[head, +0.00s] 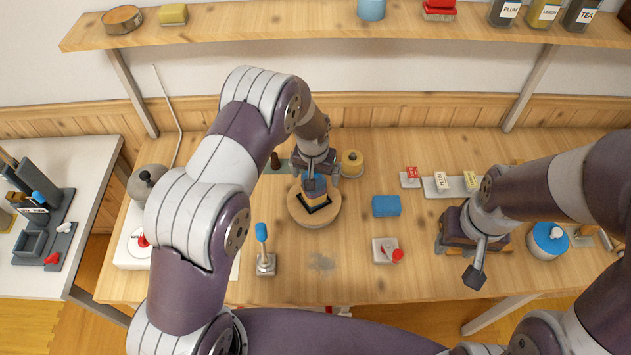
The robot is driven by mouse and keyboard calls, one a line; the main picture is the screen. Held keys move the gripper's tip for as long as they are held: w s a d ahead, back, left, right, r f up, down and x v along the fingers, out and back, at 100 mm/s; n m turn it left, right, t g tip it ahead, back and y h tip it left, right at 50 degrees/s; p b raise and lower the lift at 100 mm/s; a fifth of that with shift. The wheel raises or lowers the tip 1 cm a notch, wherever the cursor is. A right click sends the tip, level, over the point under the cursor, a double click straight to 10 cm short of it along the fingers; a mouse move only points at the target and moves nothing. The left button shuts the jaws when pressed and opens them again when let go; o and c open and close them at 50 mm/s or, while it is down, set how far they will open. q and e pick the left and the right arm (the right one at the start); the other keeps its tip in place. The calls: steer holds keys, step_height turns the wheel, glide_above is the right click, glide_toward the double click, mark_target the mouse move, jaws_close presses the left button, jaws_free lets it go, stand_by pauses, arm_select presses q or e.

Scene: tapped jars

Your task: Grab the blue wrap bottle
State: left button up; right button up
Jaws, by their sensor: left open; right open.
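I cannot clearly make out a blue wrap bottle. My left gripper (315,178) is open and points down above a round wooden board (298,211) at the middle of the table. Under it, on the board, is a small tan item with a dark edge (317,203) and some blue near its top. The gripper hides most of it, and I cannot tell whether they touch. My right gripper (474,262) is open, low over the right part of the table, and partly hidden by its own arm.
A blue block (386,206), a red-knobbed tap plate (385,250) and a blue-handled lever (262,248) stand on the table. A blue-and-white round container (547,240) is at right. Small label signs (441,184) stand behind. Jars (504,12) line the shelf.

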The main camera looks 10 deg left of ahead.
arm_select(q)
steer(key=shift+w+a+f, duration=0.1)
steer(key=shift+a+f, duration=0.05)
steer(key=shift+f, duration=0.35)
steer(key=shift+a+f, duration=0.2)
steer(key=shift+a, duration=0.05)
steer(key=shift+d, duration=0.2)
steer(key=c, duration=1.2)
steer(key=shift+w+a+r, duration=0.1)
steer(key=shift+c, duration=1)
